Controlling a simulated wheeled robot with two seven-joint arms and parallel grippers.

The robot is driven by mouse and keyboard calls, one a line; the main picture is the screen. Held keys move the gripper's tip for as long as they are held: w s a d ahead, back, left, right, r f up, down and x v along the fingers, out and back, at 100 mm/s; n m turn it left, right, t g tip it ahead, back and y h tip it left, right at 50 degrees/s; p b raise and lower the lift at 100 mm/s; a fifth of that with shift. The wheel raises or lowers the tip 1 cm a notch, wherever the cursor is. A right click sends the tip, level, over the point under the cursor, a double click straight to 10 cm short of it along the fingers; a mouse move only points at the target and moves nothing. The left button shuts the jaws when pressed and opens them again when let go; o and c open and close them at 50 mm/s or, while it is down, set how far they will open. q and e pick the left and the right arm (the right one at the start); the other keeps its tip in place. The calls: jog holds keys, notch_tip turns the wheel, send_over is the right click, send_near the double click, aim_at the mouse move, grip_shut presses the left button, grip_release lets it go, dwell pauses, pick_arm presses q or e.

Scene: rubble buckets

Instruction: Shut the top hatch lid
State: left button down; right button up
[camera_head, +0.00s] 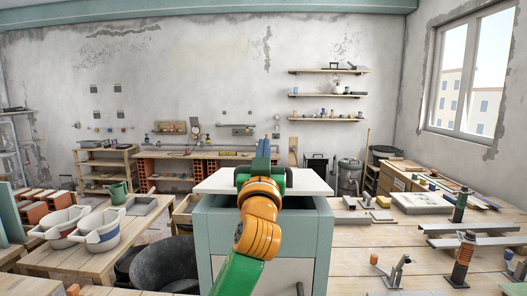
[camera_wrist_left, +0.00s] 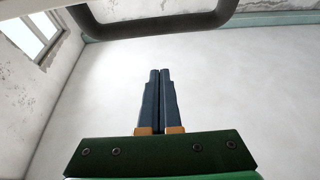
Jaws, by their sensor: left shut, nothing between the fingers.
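The hatch lid (camera_head: 312,183) is a flat white panel at the top of a teal cabinet (camera_head: 321,240) in the middle of the head view. It stands raised at a slant, with a dark gap between it and the cabinet rim. My left gripper (camera_head: 263,149) is in front of the lid and covers its middle, with its blue fingers pointing up past the lid's far edge. The fingers also show in the left wrist view (camera_wrist_left: 158,75), shut together and empty. Whether the gripper touches the lid cannot be told. My right gripper is not in view.
A dark curved bar (camera_wrist_left: 150,24) crosses the top of the left wrist view. A black tub (camera_head: 165,262) stands left of the cabinet, near a table with white buckets (camera_head: 98,232). A wooden workbench (camera_head: 400,228) with tools is on the right.

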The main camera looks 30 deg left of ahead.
pick_arm(q)
notch_tip(320, 180, down, 4)
jog(key=shift+w+a+f, duration=0.1)
jog(key=shift+w, duration=0.05)
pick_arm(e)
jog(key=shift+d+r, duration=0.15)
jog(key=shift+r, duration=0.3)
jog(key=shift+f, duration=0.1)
pick_arm(q)
jog(key=shift+t+y, duration=0.4)
jog(key=shift+t, duration=0.3)
jog(key=f+b, duration=0.1)
jog(key=b, duration=0.2)
jog(key=f+b, duration=0.2)
jog(key=b, duration=0.1)
jog(key=s+f+b, duration=0.1)
jog(key=f+b, duration=0.1)
jog(key=b, duration=0.2)
jog(key=shift+d+f, duration=0.1)
jog(key=shift+d, duration=0.25)
jog(key=shift+b, duration=0.35)
jog(key=shift+r+p, duration=0.35)
jog(key=shift+p, duration=0.05)
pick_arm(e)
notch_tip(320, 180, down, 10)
